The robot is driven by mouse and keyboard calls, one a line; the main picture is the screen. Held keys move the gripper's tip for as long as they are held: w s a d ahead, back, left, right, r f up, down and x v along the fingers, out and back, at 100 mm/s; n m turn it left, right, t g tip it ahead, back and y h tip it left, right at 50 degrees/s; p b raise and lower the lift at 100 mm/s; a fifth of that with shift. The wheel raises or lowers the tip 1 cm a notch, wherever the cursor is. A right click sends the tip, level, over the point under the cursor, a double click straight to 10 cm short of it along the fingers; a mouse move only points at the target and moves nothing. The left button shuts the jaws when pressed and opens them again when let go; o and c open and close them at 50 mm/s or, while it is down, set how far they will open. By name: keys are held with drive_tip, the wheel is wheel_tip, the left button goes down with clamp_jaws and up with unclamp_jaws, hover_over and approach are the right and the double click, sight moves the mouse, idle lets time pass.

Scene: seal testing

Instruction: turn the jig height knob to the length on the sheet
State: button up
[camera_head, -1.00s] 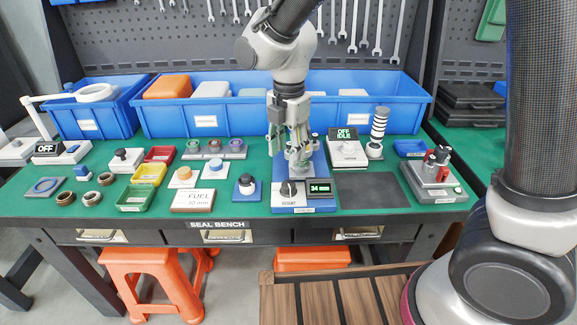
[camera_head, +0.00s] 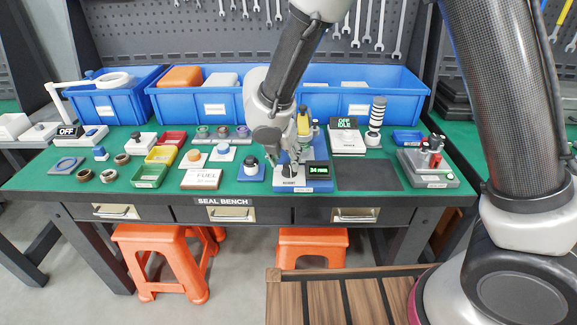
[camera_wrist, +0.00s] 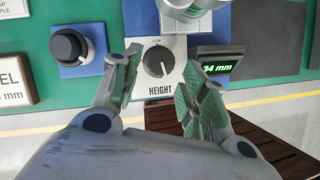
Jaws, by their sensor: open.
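The jig height knob (camera_wrist: 158,60) is black with a white pointer line, on a white plate marked HEIGHT. The pointer tilts down and slightly right. The display (camera_wrist: 217,67) beside it reads 34 mm in green. My gripper (camera_wrist: 161,62) is open, with one finger left of the knob and one to its right; I cannot tell whether either touches it. The sheet (camera_head: 201,179) is a small wood-edged sign left of the jig (camera_head: 318,152). My arm partly hides the jig in the head view.
A black knob on a blue base (camera_wrist: 71,47) stands left of the height knob. A dark mat (camera_head: 367,175) lies right of the jig, with a grey fixture (camera_head: 428,167) beyond. Blue bins (camera_head: 226,105) line the back.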

sight(288, 166)
drive_tip(key=x, duration=0.4)
drive_tip(key=c, duration=0.7)
drive_tip(key=shift+a+m+h, duration=0.1)
drive_tip(key=shift+m+h, duration=0.3)
drive_tip(key=shift+m, duration=0.7)
drive_tip(key=m+g, duration=0.1)
drive_tip(key=m, duration=0.1)
drive_tip(key=shift+m+h, duration=0.3)
drive_tip(key=shift+h, duration=0.1)
